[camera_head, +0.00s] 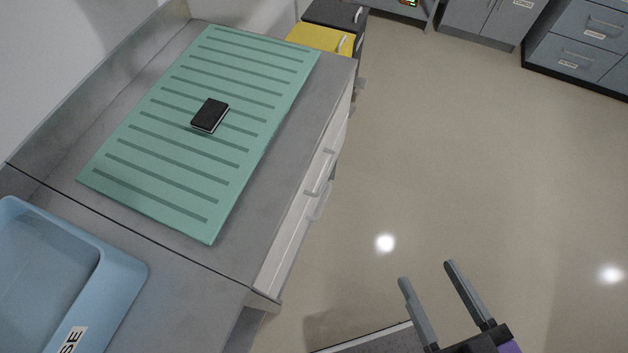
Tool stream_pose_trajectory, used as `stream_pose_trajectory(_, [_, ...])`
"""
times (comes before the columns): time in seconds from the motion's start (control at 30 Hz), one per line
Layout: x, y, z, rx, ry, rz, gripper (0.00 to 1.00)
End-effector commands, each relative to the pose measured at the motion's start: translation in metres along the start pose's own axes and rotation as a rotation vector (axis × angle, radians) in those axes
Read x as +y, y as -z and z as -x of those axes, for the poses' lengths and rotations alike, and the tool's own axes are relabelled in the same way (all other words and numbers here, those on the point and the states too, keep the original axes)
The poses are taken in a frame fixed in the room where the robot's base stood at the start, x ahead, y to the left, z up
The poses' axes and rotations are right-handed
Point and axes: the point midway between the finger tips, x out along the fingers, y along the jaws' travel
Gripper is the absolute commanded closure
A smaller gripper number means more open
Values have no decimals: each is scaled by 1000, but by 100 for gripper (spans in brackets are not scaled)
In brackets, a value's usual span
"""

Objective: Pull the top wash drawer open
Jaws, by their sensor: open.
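The white drawer fronts (290,252) run along the right side of the grey counter, seen steeply from above. An upper bar handle (320,174) stands out from the top front. A second handle (321,203) shows just below it. The top drawer looks closed, flush under the counter edge. My gripper (427,271) is at the lower right, over the floor, with its two grey fingers apart and nothing between them. It is to the right of the handles and nearer the bottom of the picture, touching neither.
A ribbed green mat (150,188) lies on the counter (310,120) with a small black block (210,114) on it. A blue basin (122,292) is at lower left. A yellow-topped unit (318,37) stands beyond the counter. Open floor (470,150) lies to the right, with grey cabinets (580,50) behind.

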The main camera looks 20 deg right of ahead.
Motion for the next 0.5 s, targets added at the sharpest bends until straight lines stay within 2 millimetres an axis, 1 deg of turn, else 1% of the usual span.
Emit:
stream_pose_trajectory(0.03, [-1,-2,-12,30,6,1,51])
stream_pose_trajectory(0.1, [-3,-9,-31,64,14,1,65])
stream_pose_trajectory(0.17, [-6,-18,-50,90,22,-8,77])
stream_pose_trajectory(0.2, [-7,-25,-64,106,28,-26,81])
stream_pose_trajectory(0.27, [-10,-36,-84,123,40,-71,81])
stream_pose_trajectory(0.3, [-12,-44,-98,133,48,-108,81])
stream_pose_trajectory(0.37, [-16,-54,-120,145,62,-173,81])
stream_pose_trajectory(0.4, [-18,-62,-135,150,71,-221,81])
stream_pose_trajectory(0.47, [-22,-73,-159,156,87,-304,81])
stream_pose_trajectory(0.5, [-25,-80,-175,158,98,-363,81])
